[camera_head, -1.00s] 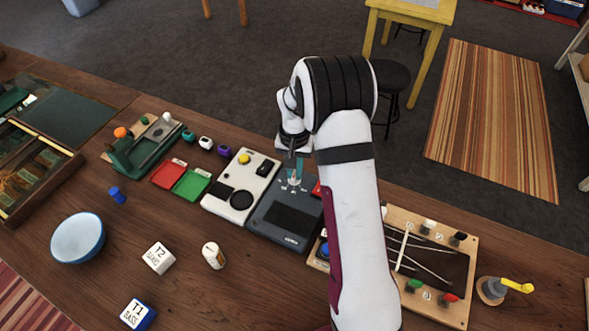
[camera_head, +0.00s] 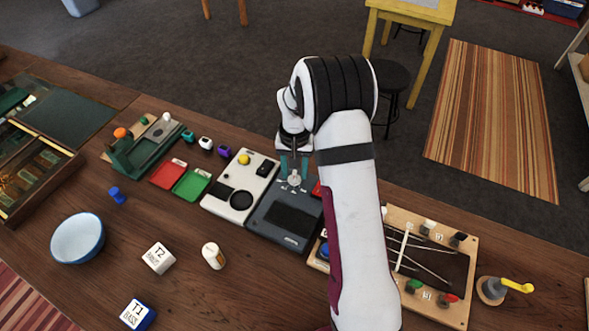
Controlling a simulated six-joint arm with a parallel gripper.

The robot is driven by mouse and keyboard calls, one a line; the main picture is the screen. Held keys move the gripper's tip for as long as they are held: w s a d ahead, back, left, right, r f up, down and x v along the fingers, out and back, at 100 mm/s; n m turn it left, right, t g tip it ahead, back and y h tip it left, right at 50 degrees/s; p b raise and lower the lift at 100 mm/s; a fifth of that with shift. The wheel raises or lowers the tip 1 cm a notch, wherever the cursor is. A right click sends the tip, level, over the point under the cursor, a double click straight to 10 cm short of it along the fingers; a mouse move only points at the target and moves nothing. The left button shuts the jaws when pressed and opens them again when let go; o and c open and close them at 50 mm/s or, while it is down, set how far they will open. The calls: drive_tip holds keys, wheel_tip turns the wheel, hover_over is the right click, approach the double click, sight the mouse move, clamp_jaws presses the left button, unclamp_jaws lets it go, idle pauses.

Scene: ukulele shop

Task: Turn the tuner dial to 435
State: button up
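The dark grey tuner (camera_head: 287,217) lies on the wooden bench near the middle of the view. Its small pale dial (camera_head: 294,179) is at the tuner's far end, with small white markings around it. The markings and the dial's pointing direction are too small to read. My gripper (camera_head: 294,167) points down at the dial. Its two teal fingers stand apart, one to the left and one to the right, just above or behind the dial. I see nothing held between them, and I cannot tell whether they touch the dial.
A cream device (camera_head: 239,187) with a yellow knob stands close on the tuner's left. Red (camera_head: 168,173) and green (camera_head: 191,184) trays lie farther left. A wooden frame with strings (camera_head: 440,247) is at right, partly behind my arm. Bare bench lies in front of the tuner.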

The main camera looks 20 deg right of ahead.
sight(294, 175)
drive_tip(key=shift+r, duration=0.1)
wheel_tip(294, 175, up, 16)
drive_tip(key=shift+f, duration=0.2)
drive_tip(key=shift+s, duration=0.1)
idle(0.3)
drive_tip(key=s+a, duration=0.3)
drive_tip(key=s, duration=0.7)
drive_tip(key=s+a+r+y, duration=0.1)
drive_tip(key=s+a, duration=0.3)
drive_tip(key=s, duration=0.6)
drive_tip(key=s+a, duration=0.3)
drive_tip(key=s, duration=0.8)
drive_tip(key=shift+a+r+m+y, duration=0.15)
drive_tip(key=shift+r+m+y, duration=0.15)
drive_tip(key=shift+r+y, duration=0.1)
drive_tip(key=shift+w, duration=0.1)
drive_tip(key=shift+c, duration=0.3)
